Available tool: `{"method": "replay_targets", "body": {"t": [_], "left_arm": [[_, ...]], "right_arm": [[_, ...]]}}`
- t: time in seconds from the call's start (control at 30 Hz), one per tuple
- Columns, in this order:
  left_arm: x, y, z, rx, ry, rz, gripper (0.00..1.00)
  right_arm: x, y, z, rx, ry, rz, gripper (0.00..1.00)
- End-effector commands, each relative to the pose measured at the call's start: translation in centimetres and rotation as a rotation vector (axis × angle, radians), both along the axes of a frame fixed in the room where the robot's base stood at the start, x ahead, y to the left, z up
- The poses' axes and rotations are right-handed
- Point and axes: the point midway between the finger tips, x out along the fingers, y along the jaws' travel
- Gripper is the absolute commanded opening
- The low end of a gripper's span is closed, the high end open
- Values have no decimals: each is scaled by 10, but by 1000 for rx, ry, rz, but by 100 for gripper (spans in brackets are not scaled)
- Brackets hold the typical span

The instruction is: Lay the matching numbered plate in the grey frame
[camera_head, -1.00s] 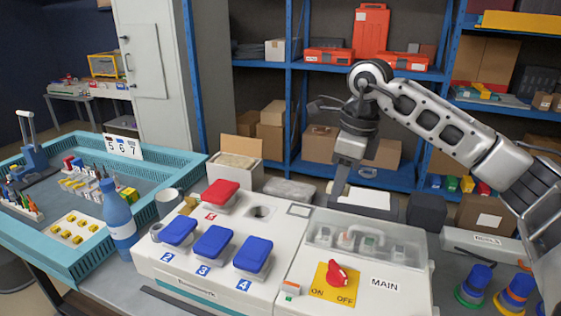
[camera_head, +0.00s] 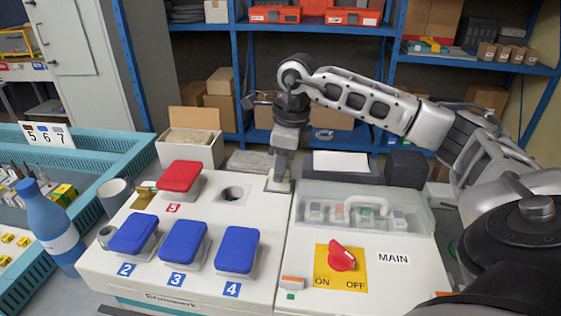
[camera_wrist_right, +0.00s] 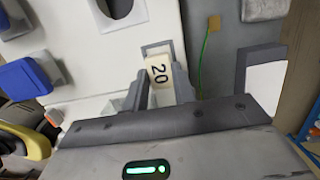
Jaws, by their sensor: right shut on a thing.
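My right gripper (camera_head: 281,172) is low over the back edge of the white box, at the grey frame (camera_head: 268,187). My left gripper is not in view.
The white box (camera_head: 205,285) carries one red lidded socket (camera_head: 181,177), several blue ones and an open round hole (camera_head: 234,193). A clear cover (camera_head: 360,210) and a red switch (camera_head: 342,257) are to the right. A blue bottle (camera_head: 48,222) stands left.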

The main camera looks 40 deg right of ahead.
Motion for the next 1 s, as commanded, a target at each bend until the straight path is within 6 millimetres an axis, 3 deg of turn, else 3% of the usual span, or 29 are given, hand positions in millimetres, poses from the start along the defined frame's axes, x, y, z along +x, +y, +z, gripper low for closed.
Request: {"method": "replay_targets", "body": {"t": [0.1,1.0], "left_arm": [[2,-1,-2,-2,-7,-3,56],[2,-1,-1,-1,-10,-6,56]], "right_arm": [[0,0,-9,-1,-1,0,3],[1,1,-10,0,0,0,3]]}}
